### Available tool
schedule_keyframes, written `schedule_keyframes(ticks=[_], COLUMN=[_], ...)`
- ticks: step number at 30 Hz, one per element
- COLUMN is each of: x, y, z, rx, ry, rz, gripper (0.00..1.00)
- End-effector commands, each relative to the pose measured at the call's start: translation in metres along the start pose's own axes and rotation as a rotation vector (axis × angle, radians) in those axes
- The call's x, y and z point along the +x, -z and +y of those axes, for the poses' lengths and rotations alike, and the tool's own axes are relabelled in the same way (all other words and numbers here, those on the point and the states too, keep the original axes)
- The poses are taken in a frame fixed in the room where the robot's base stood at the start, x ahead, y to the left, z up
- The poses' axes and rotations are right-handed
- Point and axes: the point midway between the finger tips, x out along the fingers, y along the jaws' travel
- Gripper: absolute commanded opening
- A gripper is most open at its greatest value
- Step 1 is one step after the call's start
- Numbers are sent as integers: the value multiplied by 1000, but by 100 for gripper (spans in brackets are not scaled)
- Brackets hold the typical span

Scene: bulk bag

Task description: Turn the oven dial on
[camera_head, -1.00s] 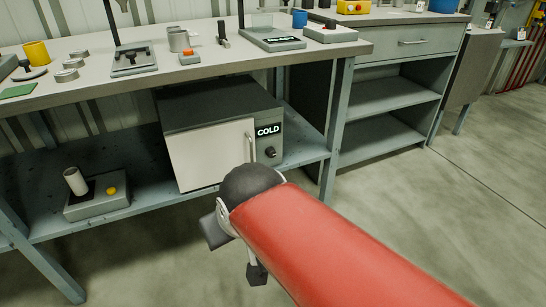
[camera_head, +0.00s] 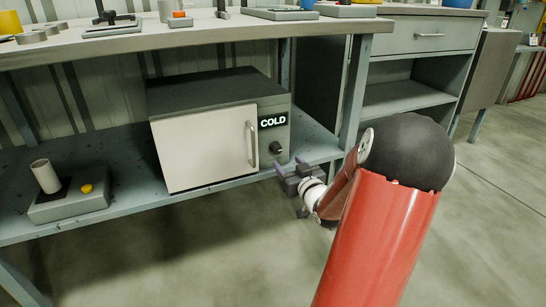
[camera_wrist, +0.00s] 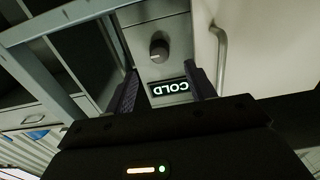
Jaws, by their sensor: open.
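The oven (camera_head: 205,145) stands on the lower shelf of the workbench, its pale door shut. Its dark round dial (camera_head: 276,149) sits on the right part of the front, below a display (camera_head: 272,121) that reads COLD. My gripper (camera_head: 290,166) is open and empty, just in front of the oven's lower right corner, below and right of the dial. In the wrist view the picture is upside down: the dial (camera_wrist: 159,50) and the COLD display (camera_wrist: 170,87) show between my two fingers (camera_wrist: 163,88). The fingers appear apart from the dial.
A bench leg (camera_head: 356,90) stands close to the right of the oven. The door handle (camera_head: 254,147) sticks out left of the dial. A small box with a white cylinder and yellow button (camera_head: 87,188) is on the shelf at left. Open floor lies in front.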

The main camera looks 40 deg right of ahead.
Motion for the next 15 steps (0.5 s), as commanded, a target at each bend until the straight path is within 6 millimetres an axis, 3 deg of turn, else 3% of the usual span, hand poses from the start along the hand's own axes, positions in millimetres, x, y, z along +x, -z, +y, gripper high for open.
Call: schedule_keyframes(ticks=[5, 15], x=[16, 67], y=[0, 1], z=[1, 1], rx=[5, 5], ry=[4, 2], rz=[15, 13], gripper=[55, 55])
